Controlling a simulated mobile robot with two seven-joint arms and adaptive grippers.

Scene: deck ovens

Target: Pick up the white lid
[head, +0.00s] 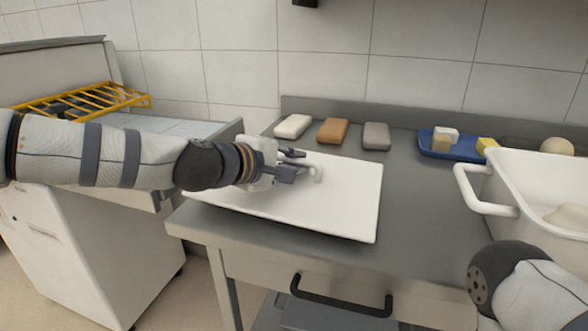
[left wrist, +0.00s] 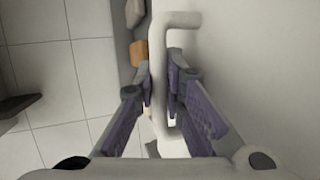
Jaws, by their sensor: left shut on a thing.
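The white lid (head: 345,205) is a flat, wide rectangle at the left of the grey counter, its left corner near the counter's edge. I cannot tell whether it touches the counter. My left gripper (head: 300,170) is above the lid, shut on its white handle. In the left wrist view, the handle (left wrist: 182,20) passes between the fingers of my left gripper (left wrist: 161,95), and the lid's pale surface (left wrist: 255,70) fills the right side. My right gripper is not in view; only part of my right arm shows at the lower right.
White, brown and grey blocks (head: 334,131) line the back of the counter (head: 420,200). A blue tray (head: 440,153) with small blocks is behind right. A white handled bin (head: 540,215) stands at the right. A yellow rack (head: 90,99) is at the left.

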